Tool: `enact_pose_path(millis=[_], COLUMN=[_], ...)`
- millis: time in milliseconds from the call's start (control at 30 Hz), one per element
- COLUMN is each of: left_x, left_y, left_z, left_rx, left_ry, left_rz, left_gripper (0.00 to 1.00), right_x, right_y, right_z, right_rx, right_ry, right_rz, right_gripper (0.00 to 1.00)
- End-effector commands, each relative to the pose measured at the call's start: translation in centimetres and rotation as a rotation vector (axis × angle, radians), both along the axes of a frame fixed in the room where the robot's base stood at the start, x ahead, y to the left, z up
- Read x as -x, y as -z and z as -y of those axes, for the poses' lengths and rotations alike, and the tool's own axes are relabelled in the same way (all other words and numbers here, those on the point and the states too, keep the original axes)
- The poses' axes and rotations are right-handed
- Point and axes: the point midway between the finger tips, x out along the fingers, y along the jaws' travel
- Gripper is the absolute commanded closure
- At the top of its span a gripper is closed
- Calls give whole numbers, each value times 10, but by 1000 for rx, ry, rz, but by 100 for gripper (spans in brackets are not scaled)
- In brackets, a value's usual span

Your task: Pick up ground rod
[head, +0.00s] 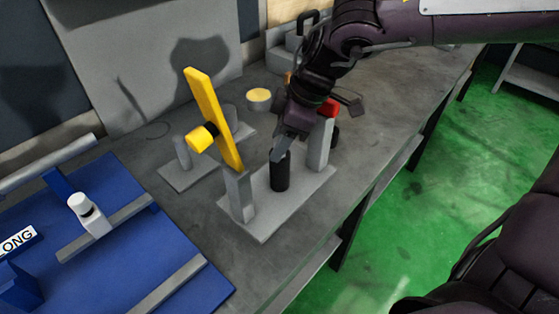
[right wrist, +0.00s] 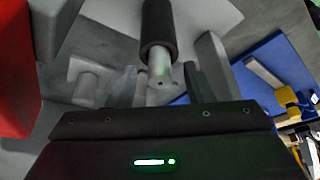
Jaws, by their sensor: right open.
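The rod stands upright on a light grey base plate (head: 262,228). In the head view its dark sleeve-like body (head: 280,176) shows, with its top hidden behind my gripper. In the right wrist view the dark part (right wrist: 158,28) ends in a bare light grey tip (right wrist: 161,74). My right gripper (head: 281,150) is open, at the rod's upper end. In the right wrist view its grey fingers (right wrist: 162,88) appear on either side of the tip; whether they touch it I cannot tell. My left gripper is not in view.
Grey posts (head: 239,196) (head: 319,146) flank the rod on the plate. A yellow bar with a knob (head: 207,115) leans close on the left. A red part (head: 328,108) is beside my wrist. A blue machine (head: 150,250) is at left; bare grey table (head: 300,240) lies in front.

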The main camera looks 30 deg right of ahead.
Motion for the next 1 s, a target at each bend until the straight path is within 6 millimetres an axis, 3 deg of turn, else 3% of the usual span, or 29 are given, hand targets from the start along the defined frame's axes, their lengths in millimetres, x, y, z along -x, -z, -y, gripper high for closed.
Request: enact_pose_path(millis=[267,633,1000], left_x=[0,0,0], left_y=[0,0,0], left_z=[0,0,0], left_rx=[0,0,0], left_ry=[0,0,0], left_rz=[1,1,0], left_gripper=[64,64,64], right_x=[-1,-1,-2], right_y=[3,3,1], right_z=[-1,-1,-1], right_rx=[0,0,-2], right_ry=[0,0,0], right_rz=[1,1,5], right_gripper=[53,100,100])
